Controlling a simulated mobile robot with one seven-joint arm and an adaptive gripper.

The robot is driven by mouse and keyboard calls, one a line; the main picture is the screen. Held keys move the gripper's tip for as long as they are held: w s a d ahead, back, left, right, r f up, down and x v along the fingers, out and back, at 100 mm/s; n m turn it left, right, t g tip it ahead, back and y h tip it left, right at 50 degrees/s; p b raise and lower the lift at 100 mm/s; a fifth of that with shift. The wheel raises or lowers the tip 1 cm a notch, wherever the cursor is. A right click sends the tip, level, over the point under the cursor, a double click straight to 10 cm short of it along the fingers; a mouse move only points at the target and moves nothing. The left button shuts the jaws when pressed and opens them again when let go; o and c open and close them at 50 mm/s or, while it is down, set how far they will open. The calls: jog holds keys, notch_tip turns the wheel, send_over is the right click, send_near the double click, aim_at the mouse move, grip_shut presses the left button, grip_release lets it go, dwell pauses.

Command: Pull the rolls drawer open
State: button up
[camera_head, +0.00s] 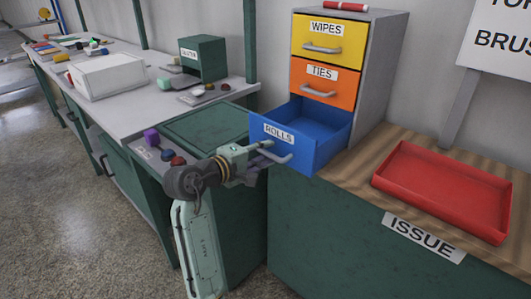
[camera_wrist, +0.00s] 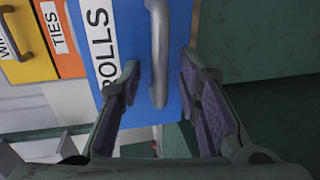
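The blue rolls drawer (camera_head: 320,125) is the bottom drawer of the small grey cabinet. It stands pulled well out, and its inside looks empty in the head view. Its front bears the label ROLLS and a grey bar handle (camera_wrist: 158,50). My gripper (camera_head: 262,153) is at the drawer front. In the wrist view the fingers stand apart on either side of the handle, with visible gaps, so they are not closed on it. The yellow WIPES drawer (camera_head: 329,38) and orange TIES drawer (camera_head: 323,83) above are shut.
A red tray (camera_head: 440,190) lies on the wooden ISSUE counter right of the cabinet. A red marker-like item (camera_head: 346,6) lies on the cabinet top. To the left, a grey bench (camera_head: 130,115) holds a white box, a green box and small items.

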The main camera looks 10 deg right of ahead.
jog(key=v, duration=1.1)
jog(key=shift+a, duration=0.15)
